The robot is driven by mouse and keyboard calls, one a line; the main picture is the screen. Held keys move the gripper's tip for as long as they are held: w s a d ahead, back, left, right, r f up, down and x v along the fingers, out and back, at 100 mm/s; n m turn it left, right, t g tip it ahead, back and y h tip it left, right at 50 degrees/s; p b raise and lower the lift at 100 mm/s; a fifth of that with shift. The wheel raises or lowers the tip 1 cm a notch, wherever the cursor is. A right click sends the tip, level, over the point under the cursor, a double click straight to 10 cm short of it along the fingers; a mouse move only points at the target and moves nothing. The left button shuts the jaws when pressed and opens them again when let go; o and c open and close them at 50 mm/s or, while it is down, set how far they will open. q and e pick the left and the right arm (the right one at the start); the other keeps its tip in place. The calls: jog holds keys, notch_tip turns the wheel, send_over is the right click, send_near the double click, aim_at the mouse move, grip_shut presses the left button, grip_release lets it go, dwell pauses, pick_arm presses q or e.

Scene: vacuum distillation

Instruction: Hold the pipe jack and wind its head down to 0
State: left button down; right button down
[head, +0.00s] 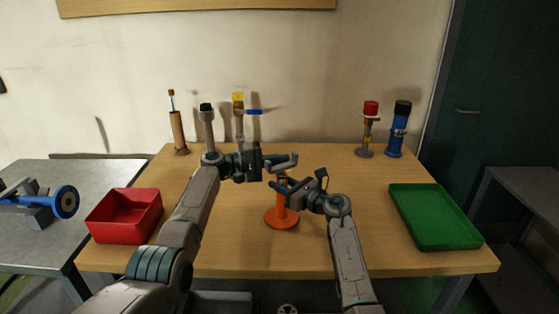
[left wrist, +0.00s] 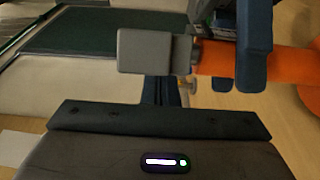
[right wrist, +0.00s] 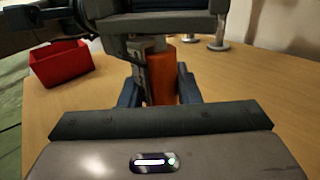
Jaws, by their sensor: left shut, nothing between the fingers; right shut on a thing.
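The orange pipe jack (head: 282,217) stands upright on its round base in the middle of the wooden table. My right gripper (head: 281,187) is shut on its orange post; the right wrist view shows the post (right wrist: 160,78) between the dark blue fingers. My left gripper (head: 290,160) is shut and empty near the top of the jack. In the left wrist view, the jack's grey head (left wrist: 155,51) lies across the view in front of my left fingertips and partly hides them. I cannot tell whether they touch it. The head's marking cannot be read.
A red bin (head: 125,215) stands at the table's left and a green tray (head: 435,216) at its right. Several upright tools line the back, including a yellow-topped one (head: 239,115) and a blue one (head: 398,130).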

dwell(0.4)
pick_arm(q)
jog(key=v, duration=1)
jog(key=shift+a, duration=0.35)
jog(key=c, duration=2.1)
grip_release()
jog(key=shift+s+a, duration=0.15)
jog(key=shift+a, duration=0.2)
jog(key=o, duration=0.4)
jog(key=shift+a, duration=0.2)
jog(key=o, duration=0.4)
jog(key=shift+s+f+n, duration=0.15)
jog(key=shift+n, duration=0.15)
jog(key=shift+c, duration=0.2)
jog(key=shift+o, duration=0.3)
jog(key=n, duration=0.2)
jog(key=s+n+t, duration=0.1)
jog(key=n, duration=0.1)
jog(key=d+f+n, duration=0.1)
jog(key=shift+s+n+y, duration=0.15)
jog(key=shift+n+y, duration=0.25)
jog(key=n+t+y, duration=0.2)
jog(key=n+t, duration=0.3)
jog(key=n, duration=1)
send_near(295, 162)
jog(key=x, duration=0.5)
jog(key=shift+w+f, duration=0.35)
jog(key=shift+w, duration=0.25)
